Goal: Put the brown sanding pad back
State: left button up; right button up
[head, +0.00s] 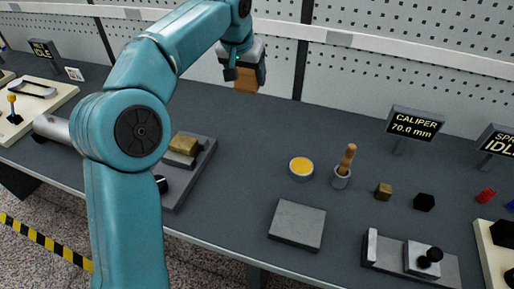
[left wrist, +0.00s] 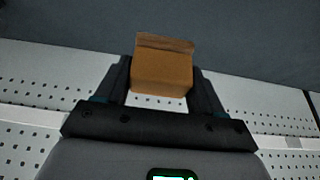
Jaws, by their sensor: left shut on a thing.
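The brown sanding pad (head: 250,78) is a small brown block. My left gripper (head: 246,72) is shut on it and holds it up at the back of the bench, in front of the pegboard. In the left wrist view the brown sanding pad (left wrist: 162,70) sits between the two dark fingers of my left gripper (left wrist: 163,80). The pad appears raised clear of the bench top. My right gripper is in neither view.
A flat grey plate (head: 297,225) lies near the bench's front. A yellow-filled dish (head: 301,168) and a cup with a wooden-handled tool (head: 342,176) stand behind it. A caliper sign (head: 412,123) stands right. A fixture (head: 205,160) is partly hidden by my arm.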

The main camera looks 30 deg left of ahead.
pick_arm(q)
jog(key=shift+w+d+f, duration=0.2)
jog(key=shift+d+f, duration=0.1)
jog(key=shift+f, duration=0.35)
jog(key=f+b, duration=0.1)
jog(key=f, duration=0.6)
jog(key=f+b, duration=0.2)
jog(key=f, duration=0.6)
jog(key=shift+a+f, duration=0.2)
jog(key=shift+f, duration=0.05)
notch_tip(320, 180, down, 5)
jog(key=shift+w+r+b, duration=0.1)
jog(key=shift+b, duration=0.3)
jog(key=shift+d+r, duration=0.1)
jog(key=shift+f, duration=0.25)
jog(key=o, duration=1)
jog(key=shift+r, duration=0.15)
